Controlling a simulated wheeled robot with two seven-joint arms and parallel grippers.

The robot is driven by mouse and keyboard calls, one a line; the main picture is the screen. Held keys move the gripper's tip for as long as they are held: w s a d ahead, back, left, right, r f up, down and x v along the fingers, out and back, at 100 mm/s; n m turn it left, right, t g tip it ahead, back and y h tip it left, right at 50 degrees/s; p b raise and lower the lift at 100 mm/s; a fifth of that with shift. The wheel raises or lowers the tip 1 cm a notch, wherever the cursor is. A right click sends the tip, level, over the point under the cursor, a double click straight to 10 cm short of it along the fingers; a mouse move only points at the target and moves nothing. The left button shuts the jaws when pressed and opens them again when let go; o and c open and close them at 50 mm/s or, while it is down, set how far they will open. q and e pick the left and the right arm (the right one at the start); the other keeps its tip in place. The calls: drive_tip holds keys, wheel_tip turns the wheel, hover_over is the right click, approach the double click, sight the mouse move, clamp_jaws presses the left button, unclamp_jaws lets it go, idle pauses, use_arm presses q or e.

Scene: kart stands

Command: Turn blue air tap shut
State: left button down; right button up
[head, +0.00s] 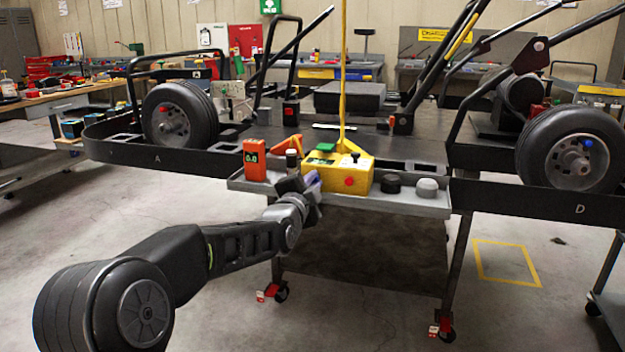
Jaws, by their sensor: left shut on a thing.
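A yellow box (333,182) stands on the grey tray of the cart, with a green part on top, a red button in front and a yellow line rising from it. A small blue-violet piece, apparently the blue air tap (313,179), shows at the box's left end. My left gripper (304,184) reaches it from the lower left and is shut on it. The dark fingers hide most of the tap, so its angle cannot be told. My right gripper is not in view.
An orange gauge (255,160) with a green display stands left of my gripper on the tray (408,203). A black knob (391,184) and a grey knob (427,187) stand right of the box. Kart wheels (180,114) (570,150) flank the cart.

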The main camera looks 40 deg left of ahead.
use_arm(q)
drive_tip(key=m+p, duration=0.1)
drive_tip(key=m, duration=0.4)
drive_tip(key=shift+f+m, duration=0.1)
drive_tip(key=shift+m, duration=0.2)
idle(0.4)
drive_tip(key=c, duration=1.4)
unclamp_jaws()
drive_tip(key=shift+c, duration=0.2)
drive_tip(key=shift+s, duration=0.1)
drive_tip(key=p+v, duration=0.1)
drive_tip(key=v, duration=0.6)
drive_tip(key=shift+s+d, duration=0.2)
drive_tip(key=shift+s, duration=0.1)
